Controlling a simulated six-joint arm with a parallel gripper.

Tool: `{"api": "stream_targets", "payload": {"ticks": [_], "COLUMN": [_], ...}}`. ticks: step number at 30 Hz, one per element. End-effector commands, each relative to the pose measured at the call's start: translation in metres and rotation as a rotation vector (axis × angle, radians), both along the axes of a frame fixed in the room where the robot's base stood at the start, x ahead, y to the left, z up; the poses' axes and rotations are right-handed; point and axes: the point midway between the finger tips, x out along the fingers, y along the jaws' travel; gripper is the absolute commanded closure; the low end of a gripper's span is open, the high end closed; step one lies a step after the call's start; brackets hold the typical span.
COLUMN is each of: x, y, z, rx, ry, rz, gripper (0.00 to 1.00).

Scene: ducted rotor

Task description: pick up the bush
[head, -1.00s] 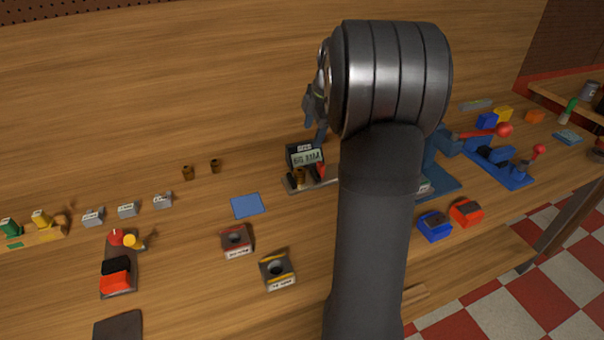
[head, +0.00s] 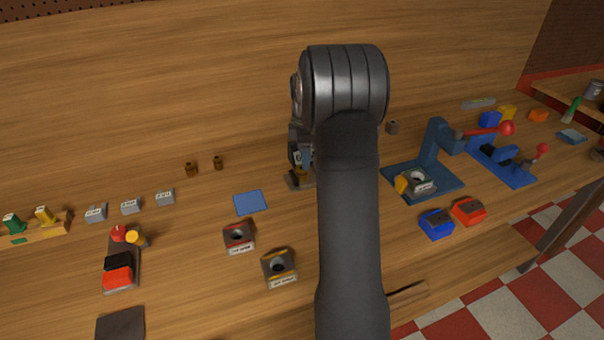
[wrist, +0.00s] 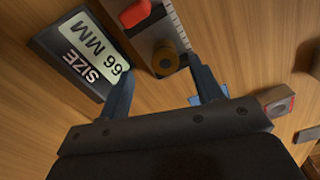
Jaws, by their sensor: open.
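The bush (wrist: 166,61) is a small brown-bronze ring-shaped cylinder. In the wrist view it stands on a grey measuring stand (wrist: 148,38) with a ruled scale and a red slider. My gripper (wrist: 160,64) is open, with one dark finger on each side of the bush and visible gaps between. I cannot tell how high the fingertips are above the stand. In the head view my gripper (head: 300,152) is over the stand and my arm hides most of this spot. Two similar brown bushes, one on the left (head: 191,169) and one on the right (head: 218,162), stand on the bench.
A display (wrist: 85,55) reading "SIZE 66 MM" stands close beside the left finger. A blue mat (head: 250,202) and two square blocks, red-trimmed (head: 238,238) and yellow-trimmed (head: 279,268), lie nearby. A blue press (head: 436,165) stands to the right. Bare bench lies behind.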

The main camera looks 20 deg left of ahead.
Motion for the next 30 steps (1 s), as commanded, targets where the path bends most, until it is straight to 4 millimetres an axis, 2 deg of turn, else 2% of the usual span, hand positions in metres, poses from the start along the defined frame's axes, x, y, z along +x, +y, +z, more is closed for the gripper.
{"api": "stream_targets", "payload": {"ticks": [5,12,15,23,30], "x": [-0.002,-0.008,-0.008,-0.008,-0.008], "y": [0.000,0.003,0.003,0.003,0.003], "z": [-0.011,-0.046,-0.055,-0.057,-0.057], "rx": [-0.001,-0.001,0.000,0.000,0.000], "ry": [0.002,0.002,0.001,-0.001,0.000], "rz": [0.001,0.001,0.001,0.000,0.000], "gripper": [0.40,0.40,0.40,0.40,0.85]}}
